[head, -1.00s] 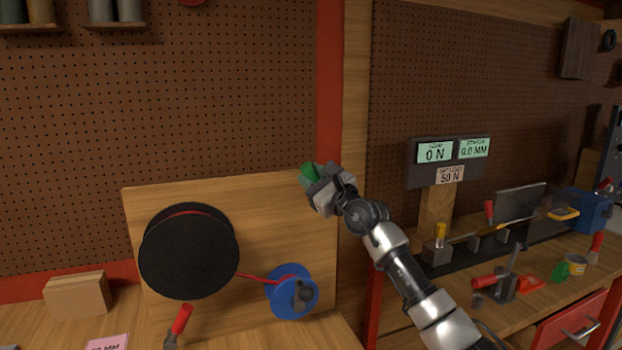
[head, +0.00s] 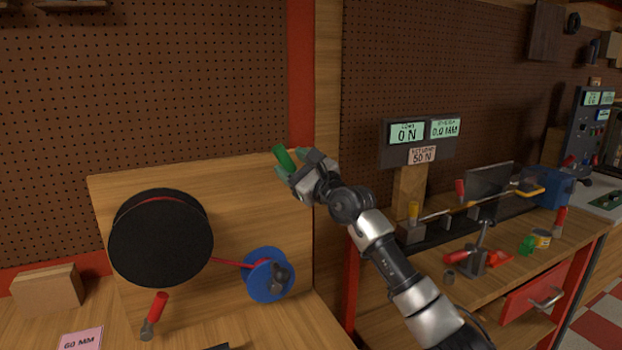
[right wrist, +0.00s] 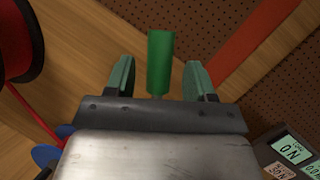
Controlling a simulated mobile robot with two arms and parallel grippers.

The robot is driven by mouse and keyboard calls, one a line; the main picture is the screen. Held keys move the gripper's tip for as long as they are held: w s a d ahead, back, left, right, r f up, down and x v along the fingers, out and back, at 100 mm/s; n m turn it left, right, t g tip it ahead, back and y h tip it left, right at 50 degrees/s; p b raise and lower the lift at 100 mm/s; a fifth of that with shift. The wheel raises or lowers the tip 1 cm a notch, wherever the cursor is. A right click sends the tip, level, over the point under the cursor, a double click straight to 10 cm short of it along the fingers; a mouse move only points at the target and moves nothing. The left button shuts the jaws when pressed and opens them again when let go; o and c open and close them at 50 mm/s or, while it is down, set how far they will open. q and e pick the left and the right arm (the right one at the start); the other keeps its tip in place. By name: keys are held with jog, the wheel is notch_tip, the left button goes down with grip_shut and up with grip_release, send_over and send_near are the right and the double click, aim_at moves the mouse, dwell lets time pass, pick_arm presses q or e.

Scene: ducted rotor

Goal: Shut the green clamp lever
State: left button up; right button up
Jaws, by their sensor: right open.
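The green clamp lever (head: 284,158) stands at the top right of the upright wooden board (head: 240,210) and tilts to the upper left in the head view. In the right wrist view its green handle (right wrist: 160,62) lies between my two fingers, with a gap on each side. My right gripper (head: 292,165) is open around the handle, and its pale green finger pads also show in the right wrist view (right wrist: 160,78). The lever's base is hidden behind the gripper. My left gripper is not in view.
The board carries a black drum (head: 160,245) and a blue spool (head: 266,278) joined by a red cord. A red-handled lever (head: 155,308) stands in front. A bench with clamps and a display panel (head: 417,145) lies to the right. Pegboard (head: 190,90) rises behind.

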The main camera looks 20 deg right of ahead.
jog(key=b+v, duration=0.1)
jog(key=v, duration=0.7)
jog(key=shift+b, duration=0.4)
jog(key=shift+s, duration=0.1)
